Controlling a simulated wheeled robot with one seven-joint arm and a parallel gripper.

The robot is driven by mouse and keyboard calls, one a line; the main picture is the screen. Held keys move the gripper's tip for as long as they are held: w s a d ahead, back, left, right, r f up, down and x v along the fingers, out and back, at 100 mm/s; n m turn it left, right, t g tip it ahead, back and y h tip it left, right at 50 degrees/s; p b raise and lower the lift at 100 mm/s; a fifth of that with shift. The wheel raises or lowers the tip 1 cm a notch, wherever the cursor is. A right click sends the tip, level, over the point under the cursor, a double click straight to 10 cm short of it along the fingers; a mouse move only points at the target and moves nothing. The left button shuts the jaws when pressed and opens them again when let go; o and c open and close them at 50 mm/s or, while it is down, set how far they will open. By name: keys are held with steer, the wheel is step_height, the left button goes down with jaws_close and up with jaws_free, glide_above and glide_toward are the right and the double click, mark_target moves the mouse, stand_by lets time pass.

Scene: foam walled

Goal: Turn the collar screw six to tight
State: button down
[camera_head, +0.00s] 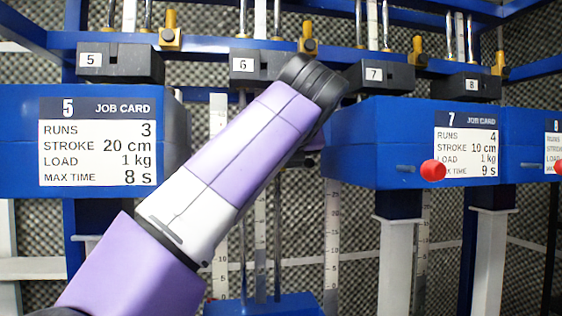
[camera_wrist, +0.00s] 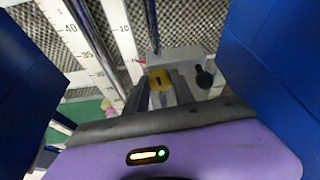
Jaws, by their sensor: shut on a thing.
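In the wrist view my gripper (camera_wrist: 163,92) reaches forward, its grey fingers closed about a yellow screw head (camera_wrist: 158,77) with a dark mark on it. The screw sits at a pale grey block (camera_wrist: 190,60), which I take to be the collar. A black knob (camera_wrist: 204,75) stands to its right, apart from the fingers. In the head view the plate marked 6 (camera_head: 243,65) is on a black block left of my wrist. My arm covers part of bay six, and my gripper is hidden behind it there. How far the screw is turned cannot be told.
Blue housings with job cards 5 (camera_head: 98,142) and 7 (camera_head: 466,142) flank the bay. A red knob (camera_head: 433,170) sticks out at bay seven. Steel rods and a white scale (camera_wrist: 85,45) run beside the screw. Blue walls (camera_wrist: 280,60) stand close on both sides of my gripper.

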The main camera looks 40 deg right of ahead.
steer(key=shift+m+y, duration=0.3)
steer(key=shift+m, duration=0.1)
stand_by(0.3)
steer(key=c, duration=1.1)
jaws_free()
steer(key=shift+o, duration=0.2)
steer(key=b+v, duration=0.2)
steer(key=v, duration=0.5)
steer(key=shift+s+a, duration=0.15)
steer(key=shift+s, duration=0.3)
